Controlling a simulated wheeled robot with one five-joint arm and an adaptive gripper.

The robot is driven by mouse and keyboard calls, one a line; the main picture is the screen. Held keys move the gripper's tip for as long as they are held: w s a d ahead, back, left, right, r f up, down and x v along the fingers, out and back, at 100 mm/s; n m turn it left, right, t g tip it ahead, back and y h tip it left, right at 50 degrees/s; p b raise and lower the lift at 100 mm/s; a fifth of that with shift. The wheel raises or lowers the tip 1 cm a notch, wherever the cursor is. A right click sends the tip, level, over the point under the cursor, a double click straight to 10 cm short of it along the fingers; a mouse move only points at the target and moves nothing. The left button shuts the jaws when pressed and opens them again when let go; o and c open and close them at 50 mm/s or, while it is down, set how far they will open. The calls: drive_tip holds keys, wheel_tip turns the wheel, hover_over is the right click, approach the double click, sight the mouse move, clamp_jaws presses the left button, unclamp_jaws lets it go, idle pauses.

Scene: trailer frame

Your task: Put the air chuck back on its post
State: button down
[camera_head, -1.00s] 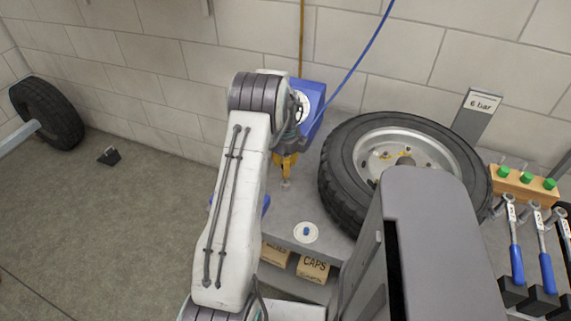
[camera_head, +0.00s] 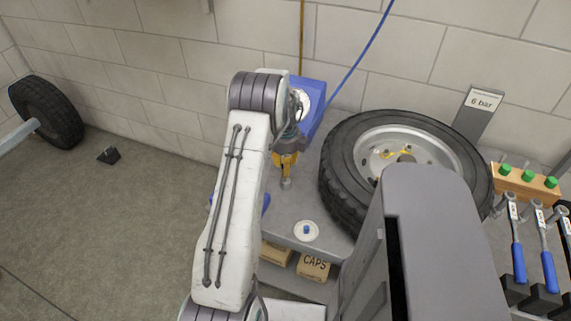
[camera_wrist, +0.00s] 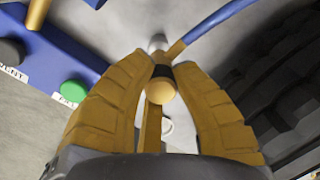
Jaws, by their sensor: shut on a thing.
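My gripper (camera_head: 285,165) points down over the bench between the blue box and the large tyre. In the wrist view its yellow fingers (camera_wrist: 162,70) are closed around the air chuck (camera_wrist: 161,88), which shows a rounded brass end and a black band. The blue hose (camera_wrist: 213,24) runs from the chuck to the upper right. A small grey rounded piece (camera_head: 286,184) shows just below the fingers in the head view; I cannot tell whether it is part of the chuck or the post's top. I cannot clearly make out the post.
The tyre (camera_head: 338,180) lies close right of my gripper. A blue box (camera_head: 313,92) stands behind; black and green buttons (camera_wrist: 74,93) show in the wrist view. A white disc (camera_head: 317,234) lies at the bench's front.

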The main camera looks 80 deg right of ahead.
drive_tip(key=shift+f+b, duration=0.75)
drive_tip(key=shift+f, duration=0.35)
drive_tip(key=shift+f, duration=0.1)
drive_tip(key=c, duration=0.5)
unclamp_jaws()
drive_tip(key=shift+r+p, duration=2.5)
drive_tip(key=shift+r, duration=1.55)
